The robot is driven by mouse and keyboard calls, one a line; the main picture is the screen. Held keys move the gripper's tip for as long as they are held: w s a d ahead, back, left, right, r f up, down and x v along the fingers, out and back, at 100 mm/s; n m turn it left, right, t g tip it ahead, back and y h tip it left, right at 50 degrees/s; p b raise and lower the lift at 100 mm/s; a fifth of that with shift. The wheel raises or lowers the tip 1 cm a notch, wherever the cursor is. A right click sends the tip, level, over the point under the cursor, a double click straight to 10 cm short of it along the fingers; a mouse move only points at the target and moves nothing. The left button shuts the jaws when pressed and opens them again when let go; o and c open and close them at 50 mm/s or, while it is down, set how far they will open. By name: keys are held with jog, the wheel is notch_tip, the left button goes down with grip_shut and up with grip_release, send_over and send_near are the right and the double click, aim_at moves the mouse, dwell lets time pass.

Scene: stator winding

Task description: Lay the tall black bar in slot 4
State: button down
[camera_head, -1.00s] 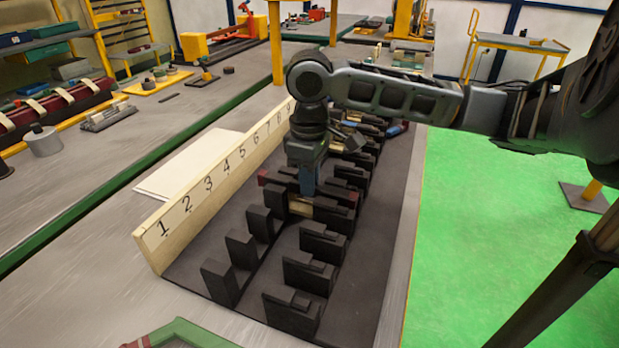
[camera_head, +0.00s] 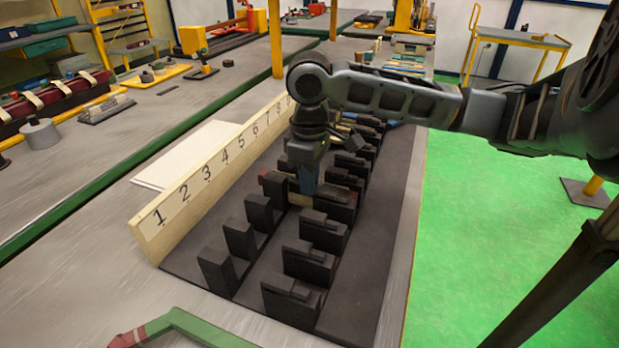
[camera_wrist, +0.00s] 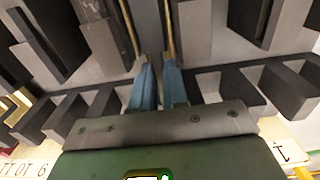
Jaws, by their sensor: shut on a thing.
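My gripper (camera_head: 307,188) points down over the black slotted fixture (camera_head: 352,265), among its middle posts. Its blue fingertips (camera_wrist: 160,88) are shut on a dark bar (camera_wrist: 150,32), which runs up the wrist view between two thin tan strips. In the head view the bar is mostly hidden by the gripper and posts; a dark red end (camera_head: 273,182) shows left of the fingers. The bar lies across the fixture, low between the two rows of posts. The numbered board (camera_head: 207,178) stands along the fixture's left side, with 4 visible. I cannot tell whether the bar touches the slot bottom.
Black posts (camera_head: 240,240) and stepped blocks (camera_head: 310,262) stand close around my gripper in two rows. A white sheet (camera_head: 190,155) lies behind the board. A green-framed object (camera_head: 190,330) is at the near edge.

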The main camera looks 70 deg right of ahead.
jog(key=shift+f+b, duration=0.35)
jog(key=shift+f, duration=0.4)
dwell(0.9)
jog(key=c, duration=1.1)
grip_release()
jog(key=shift+r, duration=0.25)
jog(key=shift+r+p, duration=0.35)
jog(key=shift+p, duration=0.2)
jog(key=shift+r, duration=0.3)
notch_tip(320, 180, up, 7)
jog(key=p, duration=0.6)
jog(key=shift+r+p, duration=0.15)
jog(key=shift+p, duration=0.25)
jog(key=shift+r, duration=0.1)
